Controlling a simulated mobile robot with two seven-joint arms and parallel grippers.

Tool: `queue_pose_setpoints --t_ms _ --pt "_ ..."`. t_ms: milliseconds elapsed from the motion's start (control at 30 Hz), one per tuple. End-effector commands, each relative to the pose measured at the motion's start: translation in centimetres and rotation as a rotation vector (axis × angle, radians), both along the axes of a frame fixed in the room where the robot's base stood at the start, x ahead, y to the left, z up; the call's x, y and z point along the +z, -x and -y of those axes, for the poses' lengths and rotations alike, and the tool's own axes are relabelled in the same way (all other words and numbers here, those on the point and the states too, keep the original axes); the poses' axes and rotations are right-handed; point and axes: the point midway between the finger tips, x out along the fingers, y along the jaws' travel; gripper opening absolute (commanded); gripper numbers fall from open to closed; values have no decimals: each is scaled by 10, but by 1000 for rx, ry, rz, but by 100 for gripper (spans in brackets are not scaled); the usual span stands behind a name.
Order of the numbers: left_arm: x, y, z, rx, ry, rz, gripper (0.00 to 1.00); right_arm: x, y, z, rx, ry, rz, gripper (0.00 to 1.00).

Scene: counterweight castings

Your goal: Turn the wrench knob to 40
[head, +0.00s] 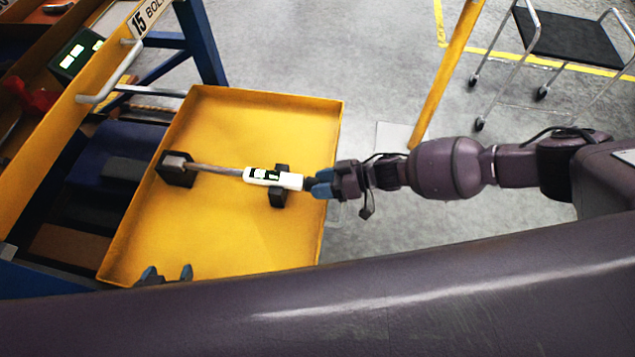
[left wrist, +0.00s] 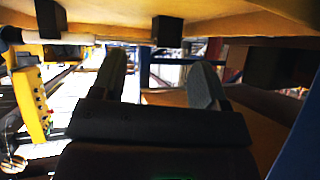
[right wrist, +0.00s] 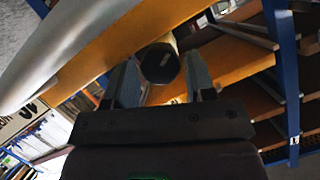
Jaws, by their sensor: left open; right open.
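The wrench (head: 222,172) lies across two dark rests in a yellow tray (head: 230,115). Its square dark head (head: 177,168) is at the left, and its white handle section (head: 272,178) with a small dark display is at the right. The display is too small to read. The dark knob (head: 310,184) forms the right end. My right gripper (head: 322,184) is open at that end; in the right wrist view the six-sided knob end (right wrist: 160,62) shows between its fingers (right wrist: 166,84). Contact is unclear. My left gripper (head: 168,273) is open and empty near the tray's front edge.
A blue rack post (head: 203,45) and a yellow drawer front with a metal handle (head: 108,80) are at the left. A yellow pole (head: 445,75) stands behind my right arm. A black-topped cart (head: 568,38) is at the back right. Grey floor is open between them.

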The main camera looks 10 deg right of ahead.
Motion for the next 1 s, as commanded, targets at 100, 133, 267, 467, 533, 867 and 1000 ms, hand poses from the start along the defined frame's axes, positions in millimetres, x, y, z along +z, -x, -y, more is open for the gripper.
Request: queue_pose_setpoints --t_ms 100,133,267,467,533,867,1000 --pt "0 -1 0 -2 -1 1 68 -4 -1 -8 0 0 0 50" --pt "0 -1 0 -2 -1 1 68 -4 -1 -10 0 0 0 50" --pt "-1 -1 0 -3 -2 0 68 -5 -2 -12 -1 0 0 50" --pt "-2 -1 -1 -2 -3 -2 68 -4 -2 -12 -1 1 1 50" --pt "-2 0 -1 -1 -3 -3 68 -4 -2 -12 -1 1 1 42" --pt "-2 0 -1 -1 -3 -4 68 -4 -2 -12 -1 3 7 16" --pt "1 -1 -1 -2 -3 -1 68 -3 -2 -12 -1 14 42 16"
